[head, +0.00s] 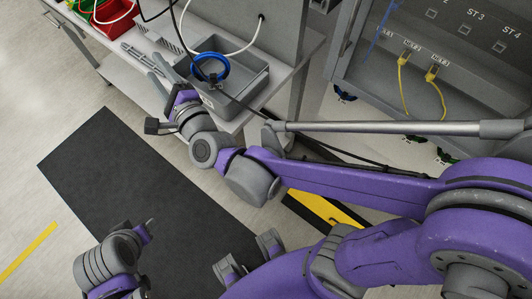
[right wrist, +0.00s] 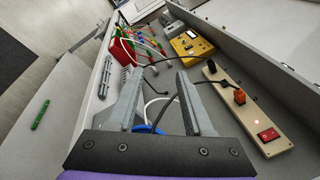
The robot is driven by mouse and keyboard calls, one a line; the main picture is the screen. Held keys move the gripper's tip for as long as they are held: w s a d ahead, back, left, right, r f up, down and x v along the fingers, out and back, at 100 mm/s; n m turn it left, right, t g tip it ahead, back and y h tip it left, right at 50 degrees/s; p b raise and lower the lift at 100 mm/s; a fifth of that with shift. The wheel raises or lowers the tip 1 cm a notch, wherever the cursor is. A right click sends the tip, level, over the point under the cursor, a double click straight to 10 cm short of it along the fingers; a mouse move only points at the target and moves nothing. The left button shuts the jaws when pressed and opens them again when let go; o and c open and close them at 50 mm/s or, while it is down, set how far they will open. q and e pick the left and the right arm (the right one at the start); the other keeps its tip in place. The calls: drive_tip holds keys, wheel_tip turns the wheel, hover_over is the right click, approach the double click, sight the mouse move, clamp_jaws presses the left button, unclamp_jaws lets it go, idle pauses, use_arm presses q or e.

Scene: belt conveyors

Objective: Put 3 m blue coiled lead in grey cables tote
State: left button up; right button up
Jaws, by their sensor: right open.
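The blue coiled lead (head: 224,76) is a ring with a dark tie. In the head view it shows over the left part of the grey tote (head: 262,84), at the bench's right end. I cannot tell whether it rests on the tote floor or against a wall. My right gripper (head: 158,70) is open and empty, just left of the tote and the coil. In the right wrist view its two fingers (right wrist: 158,75) stand apart, and part of the blue coil (right wrist: 146,129) shows low between them, partly hidden by the gripper.
A red bin (head: 112,14) and a green bin stand at the bench's back left, beside slotted grey strips (head: 138,56). Black and white cables cross near the tote. A power strip (right wrist: 245,110) and yellow box (right wrist: 192,43) are on the bench. A grey rack (head: 400,80) stands right.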

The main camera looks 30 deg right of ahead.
drive_tip(key=s+d+f+n+g+h, duration=0.1)
drive_tip(key=s+d+f+n+g, duration=0.6)
drive_tip(key=s+f+n, duration=0.3)
drive_tip(key=s+d+f+n+g+h, duration=0.1)
drive_tip(key=s+d+f+n+g, duration=0.5)
drive_tip(key=s+f+n, duration=0.4)
drive_tip(key=s+d+n, duration=0.1)
drive_tip(key=s+n, duration=0.1)
drive_tip(key=n, duration=0.1)
drive_tip(key=shift+n+g, duration=0.4)
drive_tip(key=shift+d, duration=0.1)
